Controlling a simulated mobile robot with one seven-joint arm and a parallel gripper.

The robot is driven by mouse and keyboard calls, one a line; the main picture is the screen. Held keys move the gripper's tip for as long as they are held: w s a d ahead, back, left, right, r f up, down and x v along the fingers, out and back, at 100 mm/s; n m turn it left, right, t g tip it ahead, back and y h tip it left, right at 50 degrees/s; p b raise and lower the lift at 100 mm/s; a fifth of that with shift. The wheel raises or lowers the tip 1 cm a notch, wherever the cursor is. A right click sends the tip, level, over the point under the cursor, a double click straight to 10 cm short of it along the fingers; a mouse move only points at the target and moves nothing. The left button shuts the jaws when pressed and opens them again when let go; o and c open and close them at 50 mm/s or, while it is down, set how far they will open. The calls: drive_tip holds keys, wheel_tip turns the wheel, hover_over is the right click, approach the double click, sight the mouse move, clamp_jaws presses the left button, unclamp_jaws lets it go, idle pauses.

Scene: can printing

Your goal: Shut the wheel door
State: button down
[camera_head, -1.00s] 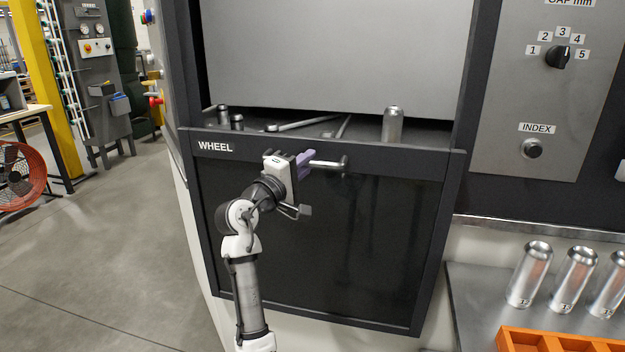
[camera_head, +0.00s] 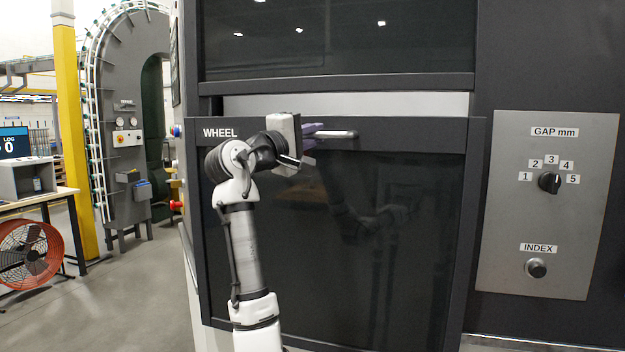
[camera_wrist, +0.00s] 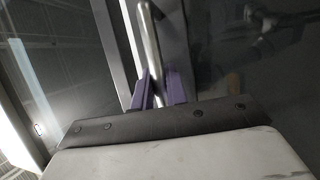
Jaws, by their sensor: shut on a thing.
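The wheel door (camera_head: 400,240) is a dark panel labelled WHEEL, with a bar handle (camera_head: 336,134) near its top edge. A narrow light-grey strip (camera_head: 350,104) shows between the door's top and the dark frame (camera_head: 340,83) above, so a small gap stands there. My gripper (camera_head: 312,131) is at the left part of the handle, its purple fingers closed around the bar. In the wrist view, the metal handle (camera_wrist: 148,38) runs between the two purple fingers (camera_wrist: 159,92). The inside behind the door is hidden.
At right, a grey panel (camera_head: 510,220) carries a GAP mm knob (camera_head: 549,182) and an INDEX button (camera_head: 536,268). At far left stand an orange fan (camera_head: 28,250) and a yellow post (camera_head: 70,130). The floor (camera_head: 130,300) left of the machine is clear.

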wheel_tip(320, 180, up, 8)
drive_tip(key=shift+r, duration=0.1)
drive_tip(key=shift+s+r, duration=0.15)
drive_tip(key=shift+r, duration=0.15)
drive_tip(key=c, duration=1.5)
unclamp_jaws()
drive_tip(key=shift+o, duration=0.5)
drive_tip(key=shift+f, duration=0.2)
drive_tip(key=shift+s+a+f, duration=0.1)
drive_tip(key=shift+s+a, duration=0.05)
drive_tip(key=shift+a, duration=0.1)
drive_tip(key=b+v, duration=0.6)
drive_tip(key=v, duration=0.7)
